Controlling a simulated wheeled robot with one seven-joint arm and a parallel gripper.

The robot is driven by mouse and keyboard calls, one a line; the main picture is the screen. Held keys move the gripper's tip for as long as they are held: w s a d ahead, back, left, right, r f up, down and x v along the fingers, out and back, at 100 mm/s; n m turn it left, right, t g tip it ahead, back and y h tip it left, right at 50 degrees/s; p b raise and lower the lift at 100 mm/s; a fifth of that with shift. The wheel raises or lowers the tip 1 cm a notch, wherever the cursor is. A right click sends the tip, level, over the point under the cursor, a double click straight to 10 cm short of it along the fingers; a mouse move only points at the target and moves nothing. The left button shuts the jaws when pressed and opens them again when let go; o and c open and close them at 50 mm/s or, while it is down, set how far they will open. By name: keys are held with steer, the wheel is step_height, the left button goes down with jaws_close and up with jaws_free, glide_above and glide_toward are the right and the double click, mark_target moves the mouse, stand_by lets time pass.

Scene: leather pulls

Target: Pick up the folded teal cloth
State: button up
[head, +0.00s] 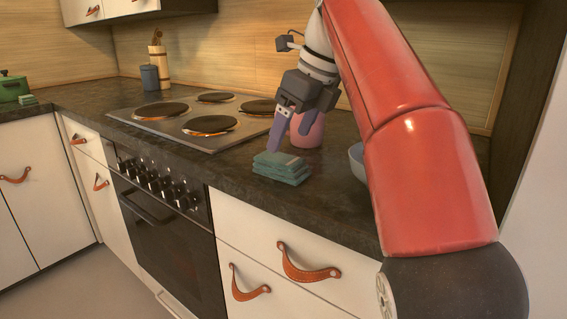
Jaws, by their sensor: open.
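The folded teal cloth (281,168) lies as a small stack on the dark countertop (225,165), near its front edge and right of the stove. My gripper (289,138) is just above and behind the cloth in the picture, with its fingers pointing down. It is open and holds nothing. One purple finger ends close to the cloth's top left; I cannot tell whether it touches.
A pink pot or cup (308,132) stands right behind my gripper. A bluish bowl (357,160) is partly hidden by my red arm. The stove (195,120) is to the left. A blue canister (149,78), a green pot (12,88) and another small folded cloth (27,99) are farther off.

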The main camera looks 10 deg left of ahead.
mark_target(285, 159)
steer(key=shift+d+x, duration=0.15)
steer(key=shift+x, duration=1.3)
steer(key=shift+d+x, duration=0.1)
steer(key=shift+x, duration=1.4)
steer(key=shift+f, duration=0.35)
steer(key=shift+c, duration=0.5)
steer(key=c, duration=1)
